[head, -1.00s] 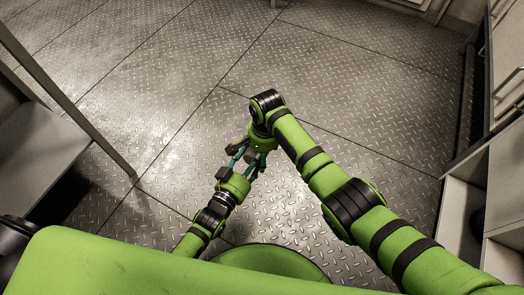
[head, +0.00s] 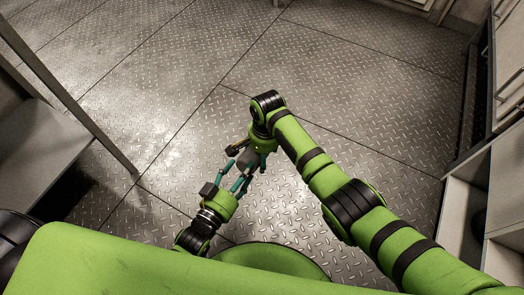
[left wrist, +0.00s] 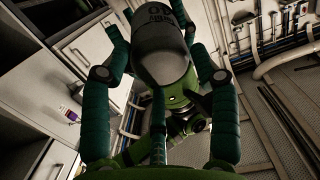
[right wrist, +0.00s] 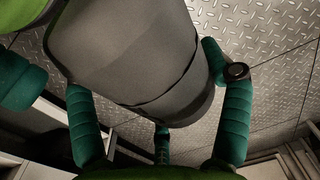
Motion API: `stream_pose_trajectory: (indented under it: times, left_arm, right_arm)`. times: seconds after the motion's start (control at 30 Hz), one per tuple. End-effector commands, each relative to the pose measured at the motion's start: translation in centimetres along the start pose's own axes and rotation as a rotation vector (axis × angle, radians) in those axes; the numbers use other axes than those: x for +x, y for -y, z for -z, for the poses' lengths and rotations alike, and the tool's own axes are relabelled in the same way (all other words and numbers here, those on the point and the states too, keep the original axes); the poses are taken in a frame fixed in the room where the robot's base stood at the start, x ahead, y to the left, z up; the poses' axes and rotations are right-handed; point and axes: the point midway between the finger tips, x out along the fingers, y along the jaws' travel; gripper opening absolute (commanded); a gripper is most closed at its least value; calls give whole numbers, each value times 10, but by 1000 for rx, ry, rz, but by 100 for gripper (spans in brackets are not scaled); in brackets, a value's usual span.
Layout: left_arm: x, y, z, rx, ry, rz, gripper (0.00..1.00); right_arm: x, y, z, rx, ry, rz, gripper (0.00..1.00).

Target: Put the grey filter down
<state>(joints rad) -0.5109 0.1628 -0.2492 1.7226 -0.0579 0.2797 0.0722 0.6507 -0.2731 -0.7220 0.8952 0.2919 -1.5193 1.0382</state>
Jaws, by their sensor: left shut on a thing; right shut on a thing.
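The grey filter (head: 248,163) is a small grey cylinder between my two grippers, above the metal floor, partly covered by fingers in the head view. In the left wrist view the filter (left wrist: 163,68) has a dark marked end and stands among the teal fingers. In the right wrist view its smooth grey side (right wrist: 135,60) fills the upper middle, with a darker band at one end. My left gripper (head: 240,178) is shut on it from the lower left. My right gripper (head: 250,156) is shut on it from the upper right.
The diamond-plate floor (head: 140,60) is wide and clear ahead. A grey bench or shelf (head: 35,150) with a metal post (head: 75,100) stands at the left. Pale cabinets (head: 505,165) with open compartments line the right. Tools hang on a wall (left wrist: 270,20) in the left wrist view.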

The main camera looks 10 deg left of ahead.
Motion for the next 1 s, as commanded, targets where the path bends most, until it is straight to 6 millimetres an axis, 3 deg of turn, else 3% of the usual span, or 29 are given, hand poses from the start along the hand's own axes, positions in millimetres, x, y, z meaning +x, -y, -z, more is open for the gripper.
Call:
stream_pose_trajectory:
  times: [0.03, 0.07, 0.13, 0.33, 0.77, 1.0]
  left_arm:
    - [-16, -2, -6, 0, 16, -4, 21]
    - [-22, -2, -6, 0, 18, -4, 20]
    - [-34, -2, -7, 1, 22, -4, 0]
    - [-53, 0, -8, 1, 25, 1, 0]
    - [-55, 2, -8, 1, 31, 3, 0]
    - [-43, 10, -17, 4, 170, 33, 0]
  right_arm:
    - [-4, -3, 15, 15, -36, 3, 28]
    - [-5, -3, 16, 15, -37, 3, 27]
    - [-6, -2, 16, 15, -38, 5, 24]
    - [-5, -1, 12, 9, -31, 5, 24]
    - [-5, 0, 10, 5, -26, 6, 24]
    - [-5, 1, 9, 4, -25, 7, 24]
